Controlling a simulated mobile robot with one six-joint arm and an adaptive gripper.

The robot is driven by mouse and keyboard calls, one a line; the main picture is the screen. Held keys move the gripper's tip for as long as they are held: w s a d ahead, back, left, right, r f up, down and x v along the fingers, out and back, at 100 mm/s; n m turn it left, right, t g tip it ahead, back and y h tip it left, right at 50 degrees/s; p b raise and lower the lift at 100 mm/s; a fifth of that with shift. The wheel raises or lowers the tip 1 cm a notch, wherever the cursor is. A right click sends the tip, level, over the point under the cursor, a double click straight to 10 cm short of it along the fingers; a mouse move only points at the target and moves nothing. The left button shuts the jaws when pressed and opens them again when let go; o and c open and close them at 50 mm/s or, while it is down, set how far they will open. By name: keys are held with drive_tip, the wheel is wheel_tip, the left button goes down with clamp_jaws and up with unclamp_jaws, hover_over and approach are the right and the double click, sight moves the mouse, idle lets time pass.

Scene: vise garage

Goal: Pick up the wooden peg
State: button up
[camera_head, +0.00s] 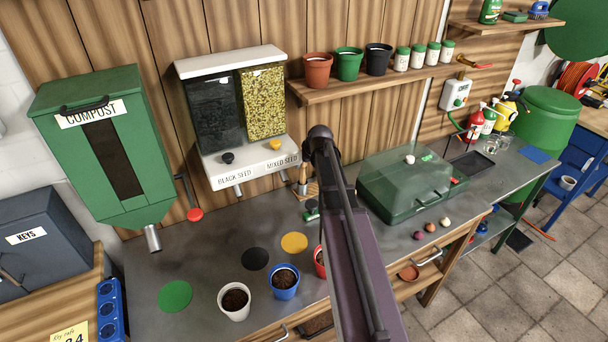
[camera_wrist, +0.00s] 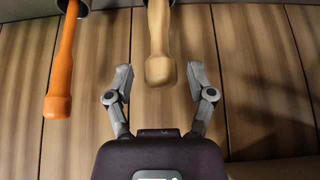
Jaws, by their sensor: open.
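In the wrist view, a pale wooden peg (camera_wrist: 158,40) extends down from a dark round fitting at the top edge. Its rounded, thicker end appears in the gap between the fingertips of my gripper (camera_wrist: 160,82). The gripper is open, with clear space on both sides of the peg and no visible contact. I cannot tell how far the peg end is from the fingers in depth. In the head view my arm crosses the middle, and I cannot make out the gripper there.
An orange peg-shaped handle (camera_wrist: 65,60) hangs left of the wooden peg. Wooden planks (camera_wrist: 235,70) form the background. In the head view, the bench (camera_head: 190,255) carries a white pot (camera_head: 235,313), a blue pot (camera_head: 285,292) and a green-lidded case (camera_head: 405,185). Seed dispensers (camera_head: 240,165) hang behind.

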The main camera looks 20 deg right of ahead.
sight(303, 167)
drive_tip(key=shift+b+x, duration=1.85)
drive_tip(key=shift+x, duration=0.55)
drive_tip(key=shift+r, duration=0.1)
clamp_jaws()
